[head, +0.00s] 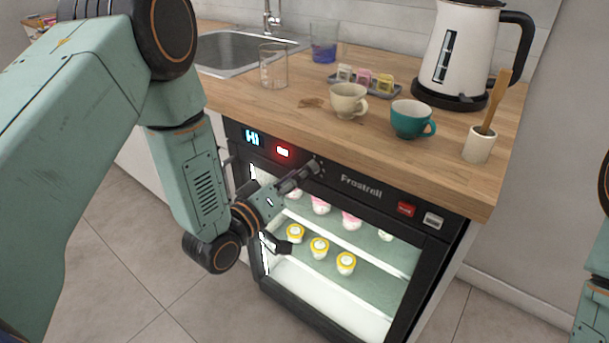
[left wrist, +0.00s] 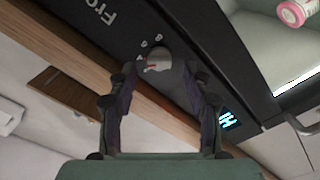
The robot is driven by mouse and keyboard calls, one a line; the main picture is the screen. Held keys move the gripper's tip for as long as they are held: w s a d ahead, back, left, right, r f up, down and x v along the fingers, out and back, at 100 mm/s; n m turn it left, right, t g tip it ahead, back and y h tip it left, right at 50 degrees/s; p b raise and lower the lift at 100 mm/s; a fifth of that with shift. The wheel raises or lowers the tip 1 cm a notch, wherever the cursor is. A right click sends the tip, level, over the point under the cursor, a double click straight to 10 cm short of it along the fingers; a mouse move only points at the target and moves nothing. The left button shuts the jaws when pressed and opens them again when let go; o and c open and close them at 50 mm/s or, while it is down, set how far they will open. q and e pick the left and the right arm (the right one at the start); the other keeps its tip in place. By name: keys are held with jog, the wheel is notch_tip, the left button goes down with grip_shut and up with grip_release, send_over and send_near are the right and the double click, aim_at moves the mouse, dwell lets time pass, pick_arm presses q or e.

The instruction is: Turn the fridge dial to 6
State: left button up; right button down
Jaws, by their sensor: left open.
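A blue display (head: 252,137) reads HI.
A red light (head: 283,152) glows beside the display. The wooden counter (head: 300,103) overhangs the panel, with a white cup (head: 348,101), a teal cup (head: 410,119) and a kettle (head: 465,45) on it. Tubs stand behind the fridge glass. Part of my right arm shows at the right edge.

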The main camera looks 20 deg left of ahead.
pick_arm(q)
jog(key=shift+w+d, duration=0.25)
jog(key=shift+w, duration=0.45)
jog(key=shift+c, duration=0.4)
grip_shut()
